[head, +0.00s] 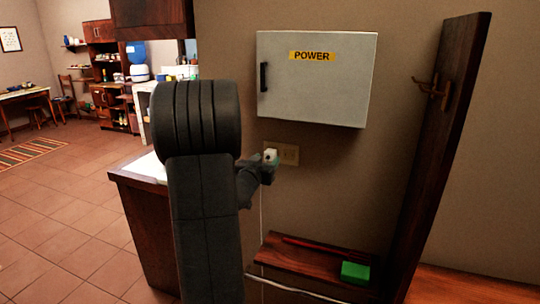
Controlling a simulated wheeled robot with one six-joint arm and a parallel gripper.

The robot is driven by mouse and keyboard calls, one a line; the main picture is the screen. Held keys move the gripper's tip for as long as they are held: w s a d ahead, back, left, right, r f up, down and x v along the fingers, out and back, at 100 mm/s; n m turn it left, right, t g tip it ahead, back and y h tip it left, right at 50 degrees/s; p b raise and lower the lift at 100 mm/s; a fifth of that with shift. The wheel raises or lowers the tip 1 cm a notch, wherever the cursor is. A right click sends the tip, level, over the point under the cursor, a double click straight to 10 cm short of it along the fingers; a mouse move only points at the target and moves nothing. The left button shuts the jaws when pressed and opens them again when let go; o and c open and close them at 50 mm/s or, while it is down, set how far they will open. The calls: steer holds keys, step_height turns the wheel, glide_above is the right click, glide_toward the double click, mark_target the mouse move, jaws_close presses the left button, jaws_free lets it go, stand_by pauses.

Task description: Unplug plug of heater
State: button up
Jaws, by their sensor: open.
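A small white plug (270,155) sits at the left part of a beige wall outlet (289,154), below the grey power box. My gripper (268,167) is at the plug, its dark fingers just below and around the lower part of it. The gripper is open; whether the fingers touch the plug I cannot tell. My arm hides part of the wall to the left. A thin pale cord (261,215) hangs down from near the plug. No heater can be made out.
A grey box labelled POWER (316,80) hangs above the outlet. A dark wooden bench (312,262) with a green block (355,272) is below, and a tall wooden panel (447,130) with a hook stands right. A counter (146,205) is left; open tiled floor lies beyond.

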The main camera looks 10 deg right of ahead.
mark_target(268, 157)
steer(key=shift+x, duration=1.7)
steer(key=shift+c, duration=0.4)
jaws_close()
steer(key=shift+s+a, duration=0.1)
steer(key=shift+a, duration=0.05)
steer(key=shift+v, duration=2.9)
